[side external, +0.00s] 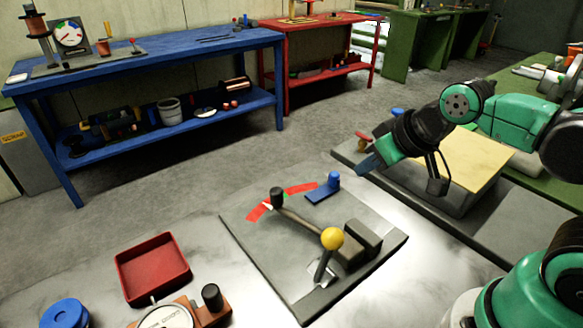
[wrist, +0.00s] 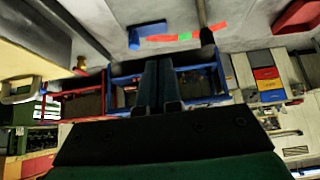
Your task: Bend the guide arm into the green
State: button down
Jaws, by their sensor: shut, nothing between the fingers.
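The guide arm (side external: 305,226) is a dark bar on a grey plate (side external: 252,250), running from a dark block to an upright black knob (side external: 277,197). Its pale tip lies by the left red band of the red-green-red arc, just left of the green (side external: 286,196). In the wrist view the knob (wrist: 207,36) is beside the red to the right of the green (wrist: 185,36). A lever with a yellow ball (side external: 332,238) stands at the plate's front. My gripper (side external: 366,166) is shut and empty, up and right of the plate; its fingers show in the wrist view (wrist: 158,85).
A blue stop-like block with a peg (side external: 325,190) sits by the right end of the arc. A red tray (side external: 152,268), a dial gauge (side external: 166,316) and a blue spool (side external: 64,313) lie to the left. A pale board on a grey fixture (side external: 465,160) stands to the right.

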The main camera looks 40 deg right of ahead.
jog(key=c, duration=1)
grip_release()
jog(key=shift+w+r, duration=0.1)
jog(key=o, duration=0.4)
jog(key=shift+w+a+r+g, duration=0.2)
jog(key=shift+w+g, duration=0.1)
jog(key=shift+o, duration=0.3)
jog(key=w+a+n+g, duration=0.3)
jog(key=w, duration=0.3)
jog(key=shift+a+r, duration=0.15)
jog(key=shift+r, duration=0.1)
jog(key=n+g, duration=0.3)
send_over(277, 190)
notch_tip(277, 190, down, 5)
jog(key=shift+s+r, duration=0.1)
jog(key=shift+a+f+g, duration=0.1)
jog(key=shift+f+g, duration=0.2)
jog(key=shift+f, duration=2.8)
grip_shut()
